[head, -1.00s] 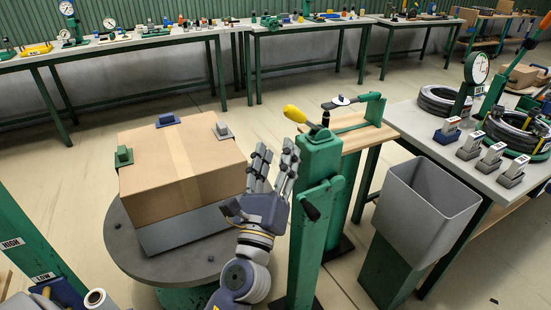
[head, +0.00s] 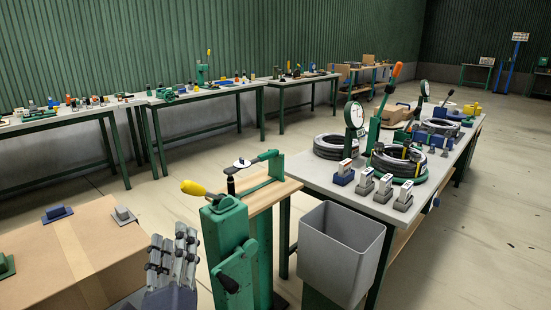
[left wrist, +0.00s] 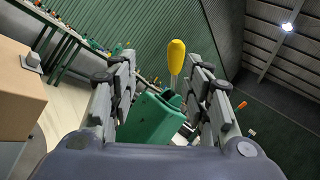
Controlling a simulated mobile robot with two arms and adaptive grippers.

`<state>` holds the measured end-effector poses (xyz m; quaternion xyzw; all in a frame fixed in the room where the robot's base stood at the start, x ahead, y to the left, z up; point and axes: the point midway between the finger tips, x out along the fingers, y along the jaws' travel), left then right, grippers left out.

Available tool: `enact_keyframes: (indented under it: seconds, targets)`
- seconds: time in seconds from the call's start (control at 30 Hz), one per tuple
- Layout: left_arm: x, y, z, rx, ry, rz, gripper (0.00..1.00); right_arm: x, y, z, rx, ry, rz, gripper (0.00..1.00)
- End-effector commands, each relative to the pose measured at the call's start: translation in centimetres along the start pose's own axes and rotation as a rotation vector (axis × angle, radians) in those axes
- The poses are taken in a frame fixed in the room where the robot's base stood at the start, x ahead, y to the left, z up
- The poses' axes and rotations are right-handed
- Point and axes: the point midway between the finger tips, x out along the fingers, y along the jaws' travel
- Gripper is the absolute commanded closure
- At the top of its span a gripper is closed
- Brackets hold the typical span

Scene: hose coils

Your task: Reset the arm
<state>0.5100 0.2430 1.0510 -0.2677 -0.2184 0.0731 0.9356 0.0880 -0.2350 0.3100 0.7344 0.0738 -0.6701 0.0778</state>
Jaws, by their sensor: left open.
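My left gripper (head: 173,258) is at the lower left of the head view, fingers pointing up, between the cardboard box and the green post. In the left wrist view its two fingers (left wrist: 160,105) stand apart with nothing held between them. The green post (head: 226,245) with a yellow-tipped lever (head: 193,188) is just right of the gripper. The post (left wrist: 150,118) and yellow handle (left wrist: 176,56) show beyond the fingers in the left wrist view. My right gripper is in neither view.
A cardboard box (head: 70,250) stands at the left. A grey bin (head: 340,250) and a bench (head: 322,180) with hose coils (head: 398,162), a dial gauge (head: 354,116) and small blocks stand right. Long tables line the back wall. Open floor lies between.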

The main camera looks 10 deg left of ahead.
Motion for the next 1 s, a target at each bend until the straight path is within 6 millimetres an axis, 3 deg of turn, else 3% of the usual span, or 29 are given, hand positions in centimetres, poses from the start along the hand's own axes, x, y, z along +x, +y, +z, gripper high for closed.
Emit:
enact_keyframes:
  seconds: [0.17, 0.3, 0.4, 0.6, 0.83, 0.87, 1.0]
  targets:
    - [-3.0, 7.0, -2.2, -0.474, 0.067, 0.291, 0.55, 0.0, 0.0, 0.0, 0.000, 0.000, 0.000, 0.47]
    - [-8.4, 12.7, -6.4, -0.924, 0.101, 0.647, 0.55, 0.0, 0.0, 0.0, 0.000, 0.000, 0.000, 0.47]
    - [-13.4, 15.2, -9.6, -1.189, 0.099, 0.926, 0.55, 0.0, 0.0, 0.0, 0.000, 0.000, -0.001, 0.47]
    - [-23.4, 16.2, -13.9, -1.495, 0.040, 1.432, 0.55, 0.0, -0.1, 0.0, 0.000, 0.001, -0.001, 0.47]
    - [-33.3, 14.3, -15.3, -1.596, -0.073, 1.922, 0.55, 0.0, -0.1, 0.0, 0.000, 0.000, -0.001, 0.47]
    - [-34.4, 14.0, -15.3, -1.595, -0.090, 1.980, 0.55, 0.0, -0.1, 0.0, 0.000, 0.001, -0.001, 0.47]
    - [-34.6, 16.2, -19.1, -1.579, -0.090, 1.973, 0.55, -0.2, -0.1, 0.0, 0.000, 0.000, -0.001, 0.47]
